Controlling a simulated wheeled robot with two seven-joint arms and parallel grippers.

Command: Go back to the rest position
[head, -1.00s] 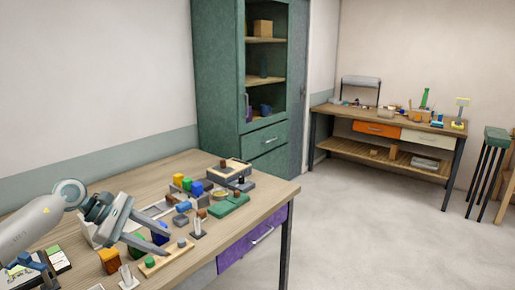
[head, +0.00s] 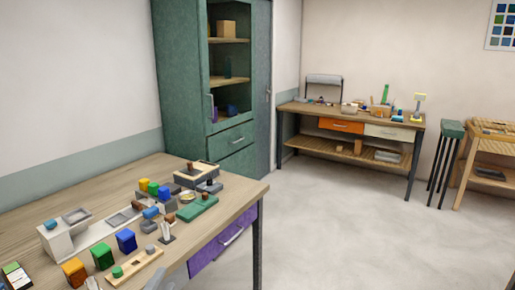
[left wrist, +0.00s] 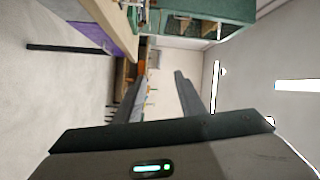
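My left gripper (left wrist: 159,76) shows in the left wrist view with its two dark fingers spread apart and nothing between them. In the head view only a grey piece of it seems to show at the bottom edge (head: 158,279), in front of the near workbench (head: 110,190). It appears clear of the things on the bench. My right gripper is in neither view.
The bench holds orange, green and blue blocks (head: 126,240), a wooden strip with pegs (head: 137,266), a white device (head: 62,236) and a green case (head: 197,207). A green cabinet (head: 175,80) stands behind. Open floor (head: 340,220) lies to the right.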

